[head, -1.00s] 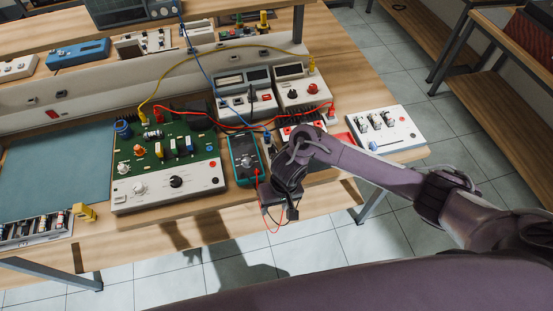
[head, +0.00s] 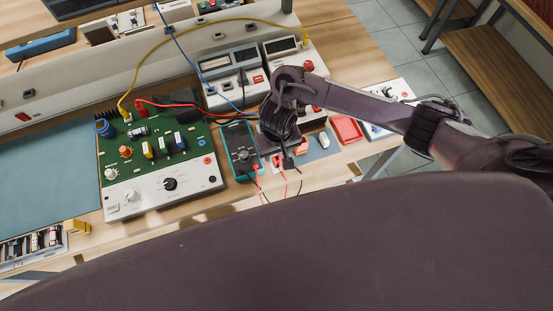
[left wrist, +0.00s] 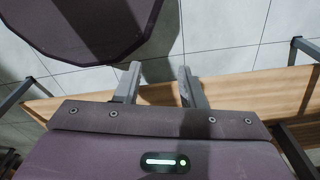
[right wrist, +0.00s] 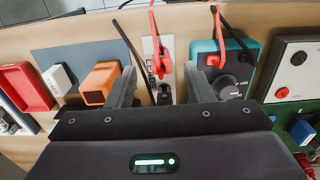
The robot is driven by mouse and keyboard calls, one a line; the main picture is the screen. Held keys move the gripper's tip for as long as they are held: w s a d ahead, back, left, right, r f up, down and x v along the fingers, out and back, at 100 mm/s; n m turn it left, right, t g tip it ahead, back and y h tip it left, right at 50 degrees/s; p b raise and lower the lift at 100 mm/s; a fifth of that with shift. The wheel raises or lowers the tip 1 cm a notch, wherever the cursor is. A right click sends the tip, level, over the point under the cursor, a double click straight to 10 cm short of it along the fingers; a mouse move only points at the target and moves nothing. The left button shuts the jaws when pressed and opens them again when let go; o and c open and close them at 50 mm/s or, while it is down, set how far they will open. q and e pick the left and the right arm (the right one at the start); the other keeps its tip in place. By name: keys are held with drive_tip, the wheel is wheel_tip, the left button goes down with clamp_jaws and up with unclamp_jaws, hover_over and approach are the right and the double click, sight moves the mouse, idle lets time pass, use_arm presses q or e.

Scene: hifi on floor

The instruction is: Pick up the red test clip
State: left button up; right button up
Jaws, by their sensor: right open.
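The red test clip (right wrist: 164,66) shows in the right wrist view with a red lead rising from it. It lies on or over a narrow pale strip (right wrist: 148,48), between my fingertips in the picture; I cannot tell the gap in depth. A black clip (right wrist: 164,92) is just below it in the picture. My right gripper (right wrist: 160,80) is open and empty; in the head view (head: 287,160) it hangs over the bench, right of the teal multimeter (head: 241,148), hiding part of the leads. My left gripper (left wrist: 158,76) is open and empty, over the floor by a wooden edge.
An orange block (right wrist: 100,82), a white block (right wrist: 58,77) and a red tray (right wrist: 27,86) lie left of the fingers in the right wrist view. A green circuit board (head: 156,145) stands left of the multimeter. A bench power supply (head: 232,78) stands behind.

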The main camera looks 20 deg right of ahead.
sight(277, 158)
wheel_tip(277, 158, down, 4)
drive_tip(key=shift+w+a+r, duration=0.1)
drive_tip(key=shift+w, duration=0.05)
drive_tip(key=shift+f, duration=0.3)
drive_tip(key=shift+c, duration=0.2)
use_arm(q)
drive_tip(key=shift+w+a+f, duration=0.1)
drive_tip(key=shift+w, duration=0.1)
use_arm(e)
drive_tip(key=c, duration=0.9)
